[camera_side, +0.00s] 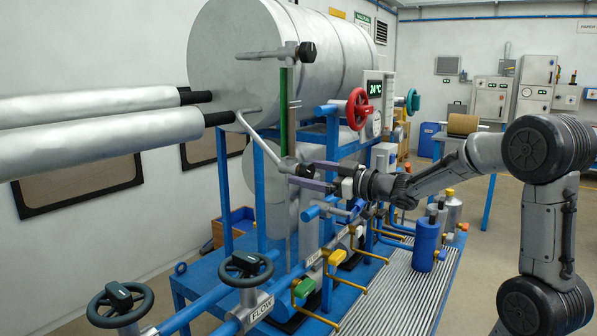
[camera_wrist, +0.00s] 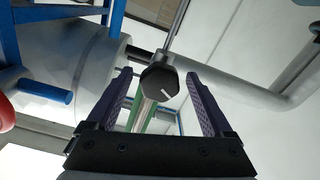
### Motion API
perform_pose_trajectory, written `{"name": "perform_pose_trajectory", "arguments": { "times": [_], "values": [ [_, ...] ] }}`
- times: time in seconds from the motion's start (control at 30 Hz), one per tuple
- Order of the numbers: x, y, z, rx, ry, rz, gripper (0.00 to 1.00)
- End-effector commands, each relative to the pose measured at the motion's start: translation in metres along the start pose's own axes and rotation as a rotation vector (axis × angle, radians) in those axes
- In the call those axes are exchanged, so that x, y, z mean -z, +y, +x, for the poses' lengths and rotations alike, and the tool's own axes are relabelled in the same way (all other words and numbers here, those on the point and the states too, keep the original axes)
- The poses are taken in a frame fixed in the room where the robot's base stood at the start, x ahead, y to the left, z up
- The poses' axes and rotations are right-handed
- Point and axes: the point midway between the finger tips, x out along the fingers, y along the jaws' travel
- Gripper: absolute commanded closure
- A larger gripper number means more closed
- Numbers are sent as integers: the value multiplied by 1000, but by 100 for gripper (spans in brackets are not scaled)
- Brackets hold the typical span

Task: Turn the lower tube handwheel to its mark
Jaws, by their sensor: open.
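The lower tube handwheel is a small black faceted knob (camera_wrist: 160,78) in the wrist view, with a short white line on its face. It sits on the valve at the bottom of the green sight tube (camera_side: 284,108). My gripper (camera_side: 302,173) is open at this lower valve. In the wrist view the two dark purple fingers of my gripper (camera_wrist: 158,75) stand apart, one on each side of the knob, with visible gaps. In the side view the fingers partly hide the knob. I cannot make out a separate mark beside it.
A similar black upper knob (camera_side: 306,52) sits at the top of the tube. A red handwheel (camera_side: 359,109) and a display (camera_side: 375,88) are to the right. A large grey tank (camera_side: 245,55) stands behind.

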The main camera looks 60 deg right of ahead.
Motion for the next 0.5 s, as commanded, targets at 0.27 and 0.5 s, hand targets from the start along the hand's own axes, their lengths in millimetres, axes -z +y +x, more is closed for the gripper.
{"name": "perform_pose_trajectory", "arguments": {
  "times": [0.27,0.5],
  "values": [
    [0,0,29,1,-1,-1,14],
    [0,0,32,0,0,-1,14]
  ]
}}
